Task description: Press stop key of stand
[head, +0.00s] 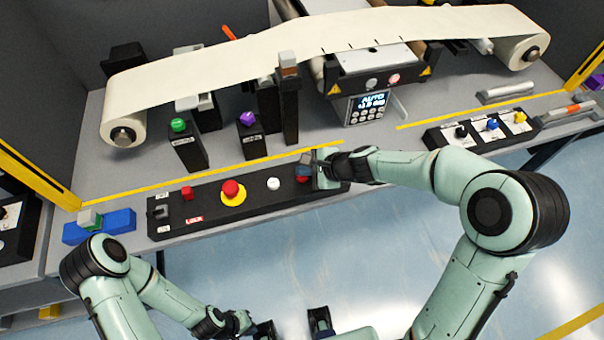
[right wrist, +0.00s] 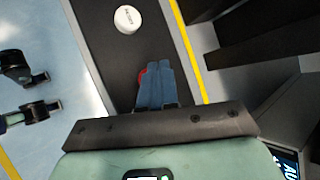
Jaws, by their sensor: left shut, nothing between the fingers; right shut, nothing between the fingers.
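The stand (head: 215,210) is a long black control box at the table's front edge. It carries a small red key (head: 187,192), a large red mushroom button (head: 231,190) on a yellow ring and a white button (head: 273,184). My right gripper (head: 304,168) is shut over the stand's right end. In the right wrist view its closed blue-grey fingers (right wrist: 156,68) partly cover a red key (right wrist: 141,75); whether they touch it I cannot tell. The white button (right wrist: 128,19) lies beyond the fingertips. My left gripper (head: 264,328) is shut and low, away from the stand.
A blue block (head: 112,222) lies left of the stand. Black posts with green (head: 179,125) and purple (head: 248,118) tops stand behind it, under a cream belt (head: 250,50). A display with keys (head: 369,107) stands behind right. Another control box (head: 480,130) sits further right.

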